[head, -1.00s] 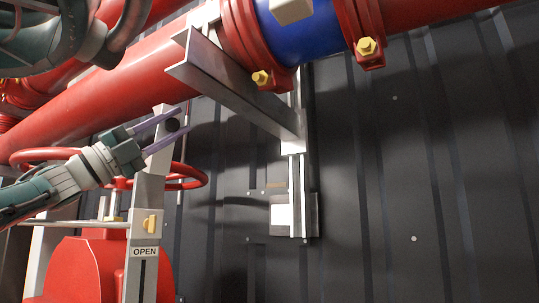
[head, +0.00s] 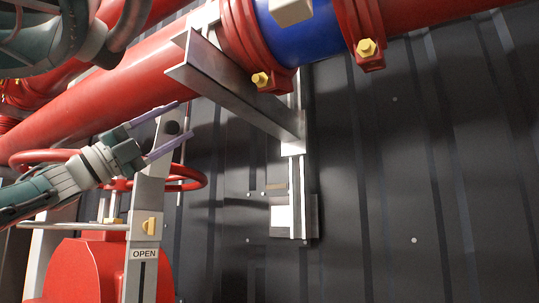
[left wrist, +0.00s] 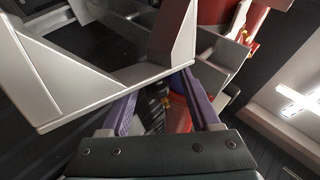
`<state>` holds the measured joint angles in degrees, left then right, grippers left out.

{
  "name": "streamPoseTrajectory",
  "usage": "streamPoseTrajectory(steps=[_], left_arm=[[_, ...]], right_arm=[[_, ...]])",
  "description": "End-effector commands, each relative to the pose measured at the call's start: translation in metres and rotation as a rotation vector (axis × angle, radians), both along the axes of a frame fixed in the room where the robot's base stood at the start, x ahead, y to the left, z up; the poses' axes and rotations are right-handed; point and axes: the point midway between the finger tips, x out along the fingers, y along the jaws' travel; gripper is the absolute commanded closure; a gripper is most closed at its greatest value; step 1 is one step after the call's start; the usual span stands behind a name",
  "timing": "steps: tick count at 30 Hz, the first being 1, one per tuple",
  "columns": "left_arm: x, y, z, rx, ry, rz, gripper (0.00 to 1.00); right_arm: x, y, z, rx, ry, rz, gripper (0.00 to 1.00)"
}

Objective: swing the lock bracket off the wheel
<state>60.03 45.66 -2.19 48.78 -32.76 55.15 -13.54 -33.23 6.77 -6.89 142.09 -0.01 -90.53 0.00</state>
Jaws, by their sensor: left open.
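The lock bracket (head: 147,192) is a tall grey metal bar, with a dark round spot near its top, standing in front of the red wheel (head: 188,182). The wheel is partly hidden by the bracket and my left arm. My left gripper (head: 182,118) is open at the bracket's top end. Its two purple fingers lie above and below the dark spot in the head view; I cannot tell whether they touch the bar. In the left wrist view the fingers (left wrist: 165,98) are apart, and a grey angled metal frame (left wrist: 92,98) passes close by the left one. My right gripper is not in view.
A large red pipe (head: 90,112) with a blue section (head: 295,38) runs overhead. A grey support beam (head: 245,92) juts out right of the gripper. The dark wall at right is clear.

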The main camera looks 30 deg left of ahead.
Motion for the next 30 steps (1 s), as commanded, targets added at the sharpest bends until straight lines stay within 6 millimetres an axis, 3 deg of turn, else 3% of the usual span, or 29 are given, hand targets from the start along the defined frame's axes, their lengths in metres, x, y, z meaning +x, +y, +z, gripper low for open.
streamPoseTrajectory(steps=[21, 30], left_arm=[[-0.001, 0.000, 0.169, 0.001, -0.003, 0.000, 0.37], [0.000, 0.000, 0.197, 0.002, -0.002, 0.000, 0.37]], right_arm=[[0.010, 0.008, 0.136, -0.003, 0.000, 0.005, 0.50], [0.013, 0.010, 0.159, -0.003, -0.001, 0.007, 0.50]])
